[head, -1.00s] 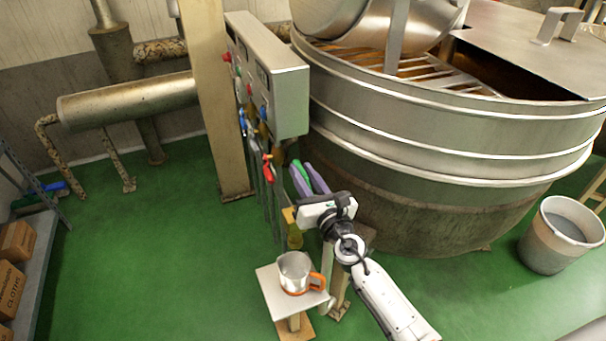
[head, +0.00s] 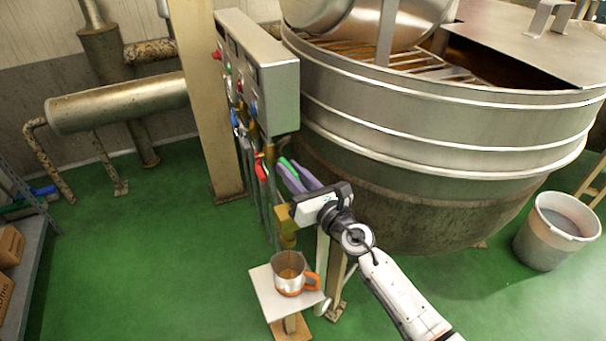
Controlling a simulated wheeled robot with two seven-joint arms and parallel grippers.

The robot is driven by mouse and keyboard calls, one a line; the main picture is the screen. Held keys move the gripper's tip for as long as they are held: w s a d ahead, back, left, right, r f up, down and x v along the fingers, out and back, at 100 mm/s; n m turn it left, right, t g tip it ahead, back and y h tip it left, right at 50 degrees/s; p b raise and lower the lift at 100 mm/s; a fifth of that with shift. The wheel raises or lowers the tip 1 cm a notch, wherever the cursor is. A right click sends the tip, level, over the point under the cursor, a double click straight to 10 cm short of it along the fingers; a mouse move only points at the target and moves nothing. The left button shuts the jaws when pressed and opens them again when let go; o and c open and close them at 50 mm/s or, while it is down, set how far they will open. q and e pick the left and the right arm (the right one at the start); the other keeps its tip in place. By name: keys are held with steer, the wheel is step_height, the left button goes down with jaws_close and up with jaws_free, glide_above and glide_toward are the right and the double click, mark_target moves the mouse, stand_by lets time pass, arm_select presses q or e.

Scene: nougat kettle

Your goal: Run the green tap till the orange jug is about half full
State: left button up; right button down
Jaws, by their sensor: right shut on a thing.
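The metal jug with an orange base and handle (head: 290,285) stands upright on a small pale stand, below a brass tap spout (head: 287,238). Its inside looks brownish; the exact level and any stream from the spout are too small to tell. My right gripper (head: 290,174) has its purple fingers shut around the green tap handle (head: 285,165), which is mostly hidden between them. My left gripper is not in view.
The pale stand (head: 262,287) holds the jug. A red-handled tap (head: 261,170) is close left of my fingers, under a grey control box (head: 262,75). The large metal kettle (head: 430,150) stands close on the right. A bucket (head: 552,235) is at far right.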

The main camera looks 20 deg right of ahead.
steer(key=a+n+g+y+b, duration=0.1)
steer(key=n+y+b, duration=0.1)
steer(key=b, duration=0.1)
steer(key=s+a+n+g+y+b, duration=0.1)
steer(key=n+g+y+b, duration=0.1)
steer(key=y+b, duration=0.1)
steer(key=s+a+n+g+y+b, duration=0.1)
steer(key=a+y+b, duration=0.1)
steer(key=y+b, duration=0.1)
steer(key=shift+s+a+f+n+g, duration=0.1)
steer(key=shift+f+n+g, duration=0.05)
steer(key=shift+n+g, duration=0.2)
steer(key=c, duration=1.7)
jaws_free()
steer(key=shift+o, duration=0.2)
steer(key=shift+d, duration=0.2)
